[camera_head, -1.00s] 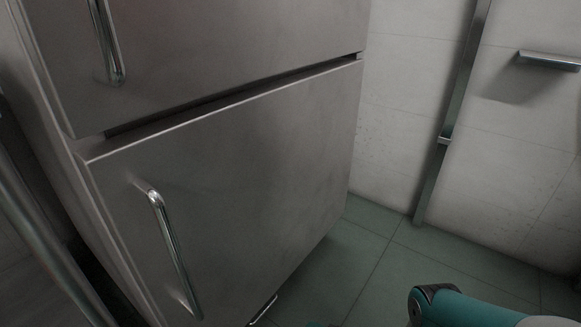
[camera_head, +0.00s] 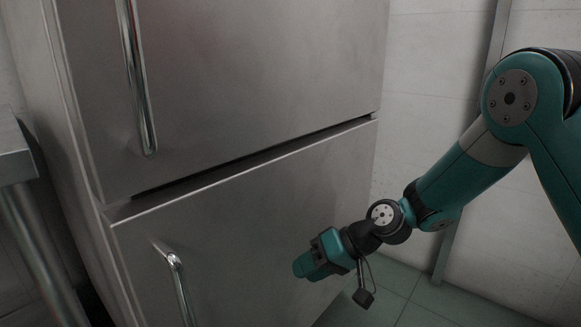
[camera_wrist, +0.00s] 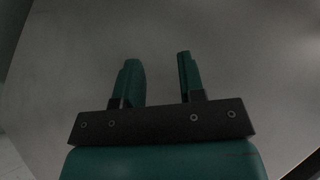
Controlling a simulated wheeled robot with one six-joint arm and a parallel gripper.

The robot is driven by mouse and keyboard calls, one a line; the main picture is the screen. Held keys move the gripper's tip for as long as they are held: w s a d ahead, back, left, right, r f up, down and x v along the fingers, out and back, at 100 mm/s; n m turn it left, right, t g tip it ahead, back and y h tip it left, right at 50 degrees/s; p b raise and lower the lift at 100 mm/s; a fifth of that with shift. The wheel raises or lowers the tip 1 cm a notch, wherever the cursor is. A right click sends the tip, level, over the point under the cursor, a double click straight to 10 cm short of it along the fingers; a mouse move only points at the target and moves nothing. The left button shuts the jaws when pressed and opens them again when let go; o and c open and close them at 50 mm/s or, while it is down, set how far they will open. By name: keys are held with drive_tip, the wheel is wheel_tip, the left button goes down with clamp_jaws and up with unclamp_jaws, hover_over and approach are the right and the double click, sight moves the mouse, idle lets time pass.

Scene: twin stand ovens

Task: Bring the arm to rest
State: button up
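My gripper (camera_head: 308,265) is at the end of my teal arm, in the lower middle of the head view, in front of the lower door of a steel cabinet. In the wrist view my gripper (camera_wrist: 159,75) shows two teal fingers standing apart, with nothing between them. Behind the fingers is a plain grey surface. I cannot tell how far the fingertips are from the door. My arm is bent and comes in from the right edge.
The cabinet has an upper door (camera_head: 250,80) and a lower door (camera_head: 250,220). An upper handle (camera_head: 137,80) and a lower handle (camera_head: 181,290) stand out at left. A steel table (camera_head: 12,150) is at the left edge. Floor (camera_head: 410,300) shows at lower right.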

drive_tip(key=s+d+r+n+h, duration=0.2)
drive_tip(key=s+d+r+h, duration=0.1)
drive_tip(key=s+r, duration=0.7)
drive_tip(key=s+d+r+h, duration=0.1)
drive_tip(key=s+d+r, duration=0.15)
drive_tip(key=s, duration=0.25)
drive_tip(key=s+d+r+h+p, duration=0.1)
drive_tip(key=s+d, duration=0.2)
drive_tip(key=s, duration=0.1)
drive_tip(key=s+d+r+h, duration=0.1)
drive_tip(key=s+d+r, duration=0.15)
drive_tip(key=s, duration=0.25)
wheel_tip(320, 180, up, 37)
drive_tip(key=p, duration=3.8)
drive_tip(key=shift+s, duration=0.15)
drive_tip(key=shift+d, duration=0.1)
